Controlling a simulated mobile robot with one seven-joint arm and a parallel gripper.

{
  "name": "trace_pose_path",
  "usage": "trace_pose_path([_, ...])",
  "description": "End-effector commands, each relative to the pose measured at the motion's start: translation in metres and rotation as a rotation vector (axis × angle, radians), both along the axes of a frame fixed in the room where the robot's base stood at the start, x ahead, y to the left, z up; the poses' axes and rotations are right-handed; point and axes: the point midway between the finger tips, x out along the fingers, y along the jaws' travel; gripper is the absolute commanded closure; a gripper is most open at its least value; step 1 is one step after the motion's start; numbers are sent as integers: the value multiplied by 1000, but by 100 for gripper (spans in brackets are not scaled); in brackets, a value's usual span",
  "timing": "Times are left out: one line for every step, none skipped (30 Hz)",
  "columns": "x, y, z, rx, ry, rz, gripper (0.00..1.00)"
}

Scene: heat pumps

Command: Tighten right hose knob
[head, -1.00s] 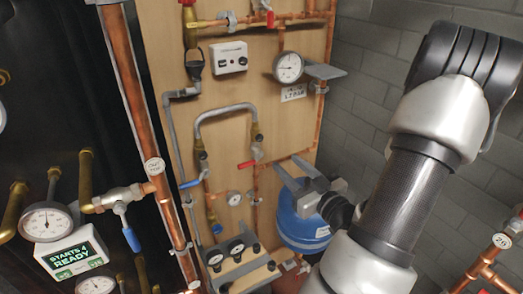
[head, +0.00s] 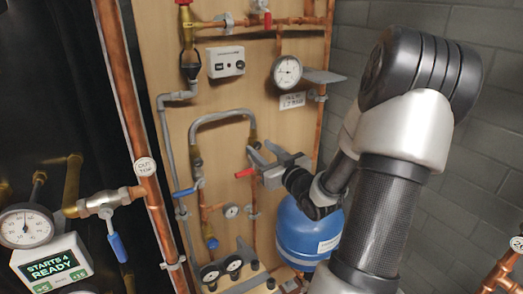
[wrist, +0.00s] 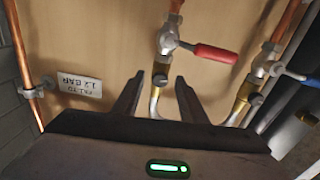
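The right hose knob (head: 252,135) is the brass collar where the right end of the looped grey hose (head: 222,114) meets the red-handled valve. In the upside-down wrist view this brass knob (wrist: 160,75) shows between my fingertips, with the red handle (wrist: 208,52) close by. My gripper (head: 260,152) is open in front of the panel, just below the knob in the head view. The wrist view shows its two dark fingers (wrist: 160,80) spread to either side of the knob. I cannot tell whether they touch it.
The left hose knob (wrist: 243,92) and blue-handled valve (wrist: 270,68) stand beside it. A dial gauge (head: 287,71) and shelf are above, and a blue tank (head: 308,232) is below my arm. A copper pipe (head: 130,110) runs down at left.

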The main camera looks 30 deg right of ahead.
Motion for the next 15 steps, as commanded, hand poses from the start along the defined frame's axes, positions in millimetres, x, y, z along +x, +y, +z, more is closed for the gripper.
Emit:
trace_pose_path([3,0,0,0,0,1,61])
trace_pose_path([3,0,0,0,0,1,61])
trace_pose_path([4,0,0,0,0,1,61])
trace_pose_path([4,0,0,0,0,0,61])
trace_pose_path([5,0,0,0,0,0,61])
trace_pose_path([5,0,0,0,0,0,61])
trace_pose_path([5,0,0,0,0,0,61])
trace_pose_path([4,0,0,0,0,0,61])
trace_pose_path([4,0,0,0,0,0,61])
trace_pose_path([4,0,0,0,0,0,61])
trace_pose_path([4,0,0,0,0,0,65])
trace_pose_path([4,0,0,0,0,0,72])
trace_pose_path([4,0,0,0,0,0,77])
trace_pose_path([4,0,0,0,0,0,82])
trace_pose_path([4,0,0,0,0,0,88])
